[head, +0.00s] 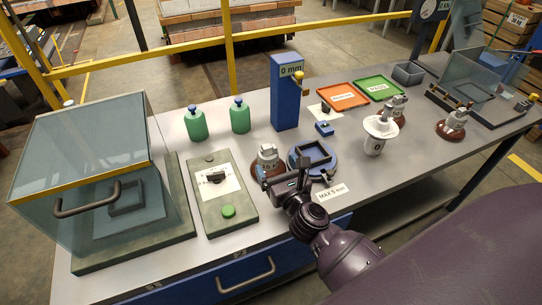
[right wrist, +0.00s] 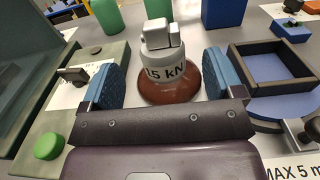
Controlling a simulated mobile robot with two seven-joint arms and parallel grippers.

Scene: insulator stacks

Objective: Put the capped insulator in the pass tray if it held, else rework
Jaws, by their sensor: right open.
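A grey-capped insulator (head: 267,160) with a brown base stands upright on the bench beside the blue round fixture. In the right wrist view the insulator (right wrist: 163,68), marked "5 kN" as far as it shows, stands ahead between the blue finger pads. My right gripper (head: 286,184) is open and empty, just in front of it; the wrist view shows both fingers (right wrist: 163,85) apart from it. The orange tray (head: 343,104) and the green tray (head: 379,97) lie at the back, empty but for labels too small to read surely. My left gripper is not in view.
A glass-covered box (head: 85,165) stands left, beside a panel (head: 222,205) with a green button. The blue fixture (head: 332,164) is right of the insulator. A blue "0 mm" post (head: 285,105), green bottles (head: 240,118) and a white disc-topped piece (head: 373,148) stand nearby. More insulators (head: 453,122) stand right.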

